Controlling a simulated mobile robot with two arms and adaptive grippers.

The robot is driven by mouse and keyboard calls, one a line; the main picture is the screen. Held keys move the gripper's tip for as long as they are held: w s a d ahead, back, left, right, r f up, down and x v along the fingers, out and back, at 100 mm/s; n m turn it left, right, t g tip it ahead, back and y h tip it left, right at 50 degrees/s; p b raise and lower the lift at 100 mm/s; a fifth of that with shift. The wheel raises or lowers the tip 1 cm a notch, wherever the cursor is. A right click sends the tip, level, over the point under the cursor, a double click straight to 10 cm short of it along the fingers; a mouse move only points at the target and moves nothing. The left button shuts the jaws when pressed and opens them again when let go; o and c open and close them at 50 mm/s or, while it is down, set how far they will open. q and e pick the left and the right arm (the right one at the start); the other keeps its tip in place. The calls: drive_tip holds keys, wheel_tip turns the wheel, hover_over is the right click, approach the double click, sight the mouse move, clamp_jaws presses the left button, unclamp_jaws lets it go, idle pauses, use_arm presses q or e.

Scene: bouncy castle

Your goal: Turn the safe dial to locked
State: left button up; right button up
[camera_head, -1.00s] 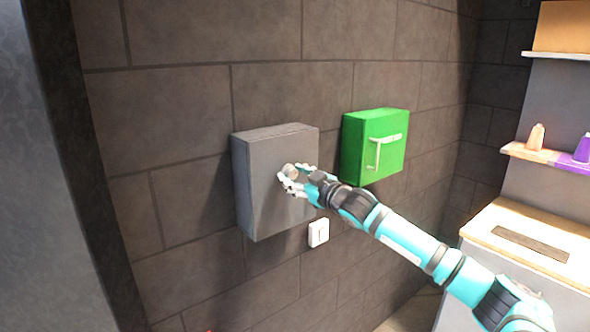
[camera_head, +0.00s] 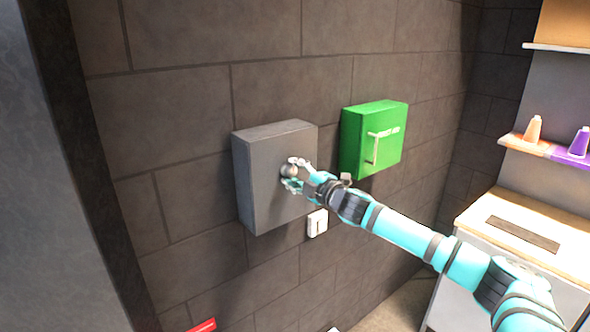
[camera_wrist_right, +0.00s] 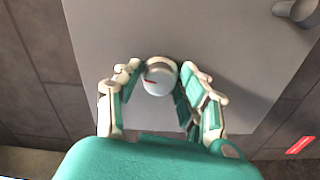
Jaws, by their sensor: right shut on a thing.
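The grey safe (camera_head: 257,195) is a box fixed on the dark block wall. Its round pale dial (camera_head: 288,171) is on the front face, partly hidden by my fingers. In the right wrist view the dial (camera_wrist_right: 160,79) shows a red pointer mark to the left of its middle. My right gripper (camera_head: 294,174) is at the dial, with a finger on each side of it, shut on it. The gripper (camera_wrist_right: 155,88) also shows in the right wrist view. My left gripper is not in view.
A green cabinet (camera_head: 362,147) hangs to the right of the safe. A white switch (camera_head: 317,223) is on the wall below the safe. A grey knob (camera_wrist_right: 296,10) is on the safe's face. A counter (camera_head: 535,235) and shelves with bottles are at the right.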

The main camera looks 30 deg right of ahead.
drive_tip(key=shift+n+p, duration=0.3)
drive_tip(key=shift+n, duration=0.8)
drive_tip(key=o, duration=1.2)
drive_tip(key=shift+c, duration=0.2)
drive_tip(key=shift+s+f, duration=0.15)
drive_tip(key=shift+s, duration=0.25)
drive_tip(key=s, duration=1.1)
drive_tip(key=shift+d, duration=0.45)
